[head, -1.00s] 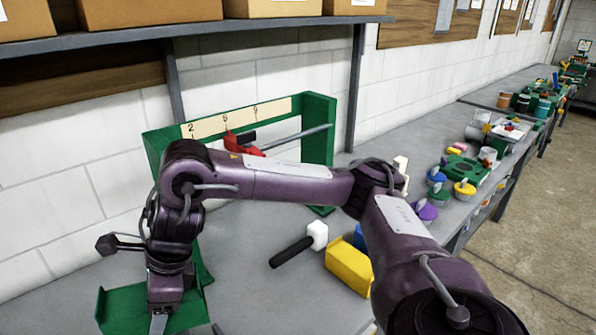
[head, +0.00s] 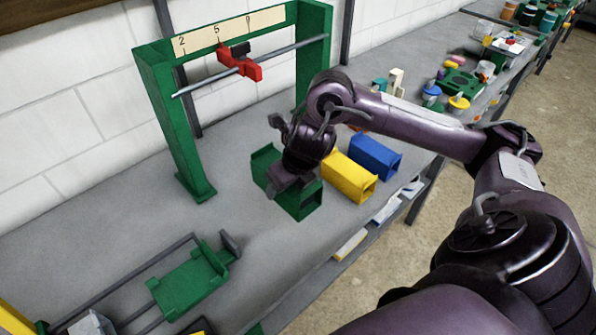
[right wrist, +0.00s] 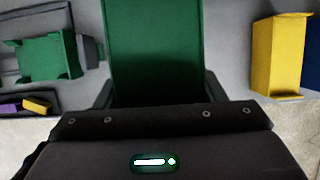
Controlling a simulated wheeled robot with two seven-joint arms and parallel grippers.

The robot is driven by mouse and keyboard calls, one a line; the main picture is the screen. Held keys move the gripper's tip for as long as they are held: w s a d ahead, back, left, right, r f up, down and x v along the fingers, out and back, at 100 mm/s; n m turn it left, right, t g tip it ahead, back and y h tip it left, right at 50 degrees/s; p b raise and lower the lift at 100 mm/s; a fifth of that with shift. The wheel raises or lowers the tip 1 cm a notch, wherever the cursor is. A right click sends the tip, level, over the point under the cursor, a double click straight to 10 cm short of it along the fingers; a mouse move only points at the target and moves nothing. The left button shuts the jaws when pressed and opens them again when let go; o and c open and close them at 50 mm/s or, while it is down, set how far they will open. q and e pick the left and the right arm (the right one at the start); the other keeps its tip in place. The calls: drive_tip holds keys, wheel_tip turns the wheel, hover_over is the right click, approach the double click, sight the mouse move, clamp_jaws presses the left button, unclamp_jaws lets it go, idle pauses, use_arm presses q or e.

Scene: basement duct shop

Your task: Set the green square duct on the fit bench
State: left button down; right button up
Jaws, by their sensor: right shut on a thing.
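The green square duct (head: 302,203) is a short open-ended box channel in the middle of the head view. My right gripper (head: 288,182) is shut on it from above. In the right wrist view the duct (right wrist: 152,45) runs away between the fingers. Whether its underside touches the grey bench top (head: 245,235) I cannot tell. A green cradle on rails (head: 190,283) lies at the lower left of the head view, apart from the duct; it also shows in the right wrist view (right wrist: 45,57). Which fixture is the fit bench I cannot tell. My left gripper is out of view.
A yellow duct (head: 350,178) and a blue duct (head: 375,156) lie just right of the green one. A green gauge frame (head: 170,125) with a rod and red slider (head: 240,65) stands behind. Bench top between duct and cradle is clear.

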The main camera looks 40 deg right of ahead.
wheel_tip(320, 180, down, 12)
drive_tip(key=b, duration=0.4)
drive_tip(key=shift+f+b, duration=0.2)
drive_tip(key=shift+b, duration=0.15)
drive_tip(key=shift+f, duration=2.35)
drive_tip(key=shift+b, duration=0.3)
drive_tip(key=shift+f, duration=0.15)
drive_tip(key=o, duration=1.1)
